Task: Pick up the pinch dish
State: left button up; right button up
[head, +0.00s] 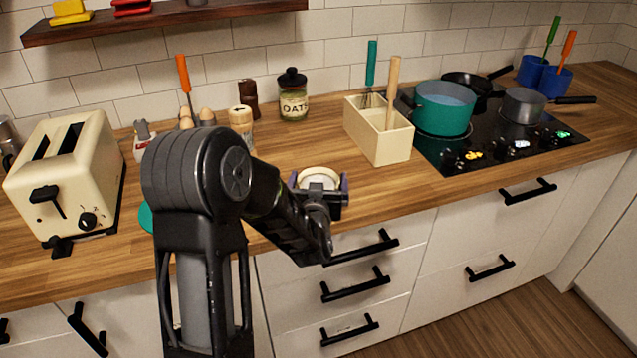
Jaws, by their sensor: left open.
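A small round cream dish (318,175), which looks like the pinch dish, is near the front edge of the wooden counter. My left gripper (319,182) is at the dish, with one purple-tipped finger on each side of it in the picture. The fingers are apart, so the gripper is open. The gripper body hides the near part of the dish, and I cannot tell whether the fingers touch it. My right gripper is not in view.
A cream utensil box (378,145) stands behind and right of the dish. The hob with a teal pot (443,108) is farther right. An oats jar (292,95) stands behind, and a cream toaster (75,175) at left. Counter around the dish is mostly clear.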

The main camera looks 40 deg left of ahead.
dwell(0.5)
pick_arm(q)
jog(key=c, duration=1.4)
notch_tip(320, 180, up, 10)
jog(key=shift+p, duration=0.4)
dwell(0.5)
